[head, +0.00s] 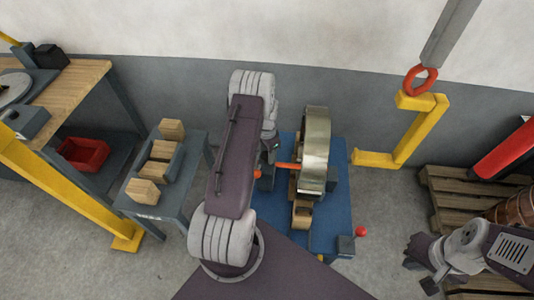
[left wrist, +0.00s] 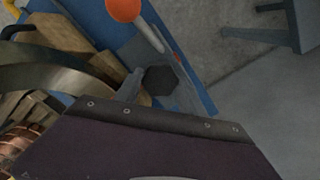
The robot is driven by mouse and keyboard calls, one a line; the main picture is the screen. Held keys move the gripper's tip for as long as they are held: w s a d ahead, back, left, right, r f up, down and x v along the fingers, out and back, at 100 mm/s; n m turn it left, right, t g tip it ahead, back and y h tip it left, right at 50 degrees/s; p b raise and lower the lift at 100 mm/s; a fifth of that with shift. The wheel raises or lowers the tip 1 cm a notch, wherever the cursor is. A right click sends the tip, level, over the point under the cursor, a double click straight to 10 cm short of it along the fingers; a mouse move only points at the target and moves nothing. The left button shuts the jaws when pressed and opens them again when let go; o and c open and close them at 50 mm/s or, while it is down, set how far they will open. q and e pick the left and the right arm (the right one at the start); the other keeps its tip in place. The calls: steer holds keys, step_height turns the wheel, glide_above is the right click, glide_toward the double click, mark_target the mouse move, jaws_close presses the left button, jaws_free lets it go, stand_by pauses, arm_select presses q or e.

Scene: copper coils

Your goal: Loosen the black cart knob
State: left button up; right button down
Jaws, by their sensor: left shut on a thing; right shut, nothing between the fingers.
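The blue coil cart (head: 334,214) stands in the middle of the head view. The black cart knob (left wrist: 160,80) shows as a dark six-sided shape near the cart's edge in the left wrist view. My left gripper (head: 269,150) is largely hidden behind its own arm in the head view. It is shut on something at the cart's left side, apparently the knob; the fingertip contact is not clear. My right gripper (head: 421,263) is shut and empty at the lower right, away from the cart.
A metal coil (head: 315,150) stands on the cart, with an orange bar (head: 288,165) to its left. A side table with wooden blocks (head: 142,191) stands left. A yellow hook (head: 425,130) hangs right. A pallet (head: 440,205) lies at far right.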

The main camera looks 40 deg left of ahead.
arm_select(q)
steer(key=n, duration=0.4)
steer(key=shift+n, duration=0.4)
steer(key=n, duration=1.3)
steer(key=shift+n, duration=0.7)
steer(key=o, duration=1.4)
